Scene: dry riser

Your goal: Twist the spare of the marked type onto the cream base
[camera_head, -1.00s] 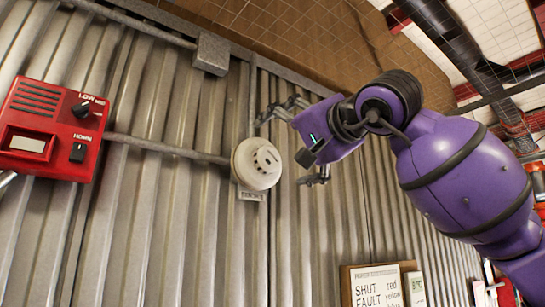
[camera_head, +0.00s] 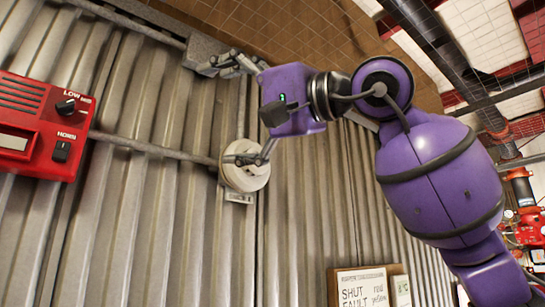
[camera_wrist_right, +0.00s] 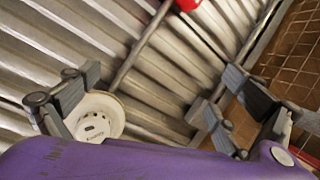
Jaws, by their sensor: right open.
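A round cream unit (camera_head: 246,178) is fixed to the corrugated metal wall in the head view, with a small label plate (camera_head: 238,198) below it. It also shows at the lower left of the right wrist view (camera_wrist_right: 98,120), with a small dark slot and print on its face. I cannot tell whether it is a bare base or has a head on it. My right gripper (camera_head: 222,115) is open and empty. One finger overlaps the unit and the other is up by the grey junction box; contact is unclear. My left gripper and any loose spare are not in view.
A red control box (camera_head: 35,125) with a dial and switch is on the wall at left. A conduit (camera_head: 155,148) runs from it to the cream unit. A grey junction box (camera_head: 203,55) is above. A notice board (camera_head: 360,288) is at the bottom, and red pipework (camera_head: 524,190) at right.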

